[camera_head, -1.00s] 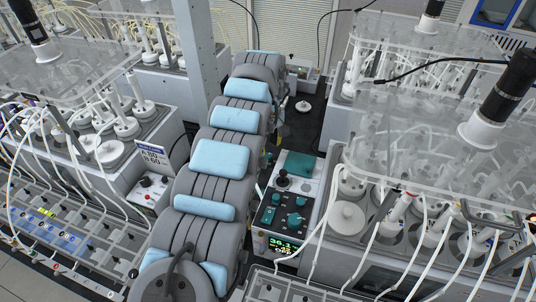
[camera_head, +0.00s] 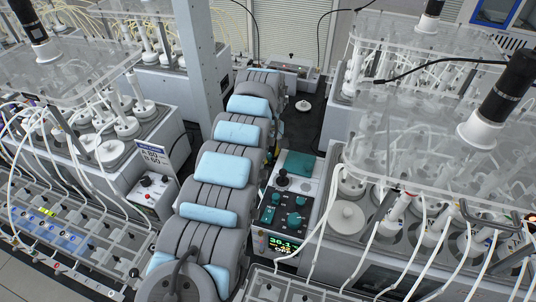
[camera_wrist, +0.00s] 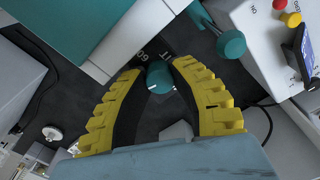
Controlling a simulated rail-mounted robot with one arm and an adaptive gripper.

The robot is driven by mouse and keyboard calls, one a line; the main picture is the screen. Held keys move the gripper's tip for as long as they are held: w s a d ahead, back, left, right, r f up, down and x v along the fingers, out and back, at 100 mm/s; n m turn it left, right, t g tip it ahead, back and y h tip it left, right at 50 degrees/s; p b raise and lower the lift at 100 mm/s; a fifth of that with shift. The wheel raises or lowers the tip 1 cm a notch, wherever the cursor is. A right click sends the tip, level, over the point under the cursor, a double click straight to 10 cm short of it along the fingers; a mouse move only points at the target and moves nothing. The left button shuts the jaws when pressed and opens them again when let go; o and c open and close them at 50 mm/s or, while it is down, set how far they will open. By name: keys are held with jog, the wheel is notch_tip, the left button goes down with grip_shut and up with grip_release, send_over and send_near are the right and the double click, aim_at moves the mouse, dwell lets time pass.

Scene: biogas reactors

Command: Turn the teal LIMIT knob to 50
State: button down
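In the wrist view, my gripper (camera_wrist: 158,70) has yellow ribbed fingers with dark inner pads. The fingers stand apart, with a round teal knob (camera_wrist: 160,78) with a white mark between their tips. I cannot tell whether they touch it. Partly covered white lettering and a number show on the dark surface beside it; the knob's name and its setting are not readable. Another teal knob (camera_wrist: 231,44) lies to the upper right. In the head view, the control box (camera_head: 283,212) carries several teal knobs and a lit display (camera_head: 284,246). My gripper is hidden there behind my arm.
A teal block (camera_wrist: 65,25) fills the upper left of the wrist view. Red and yellow buttons (camera_wrist: 291,19) and a small screen (camera_wrist: 303,50) are at the right. Reactor benches with clear covers (camera_head: 430,100) and tubing flank the narrow aisle. A white disc (camera_head: 304,106) lies farther back.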

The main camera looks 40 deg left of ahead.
aim_at(268, 154)
jog(key=shift+r+n+p, duration=0.2)
jog(key=shift+n+p, duration=0.4)
jog(key=shift+p, duration=0.05)
jog(key=shift+f+n, duration=0.2)
jog(key=shift+n, duration=0.7)
jog(key=c, duration=1.1)
grip_release()
notch_tip(268, 154, up, 12)
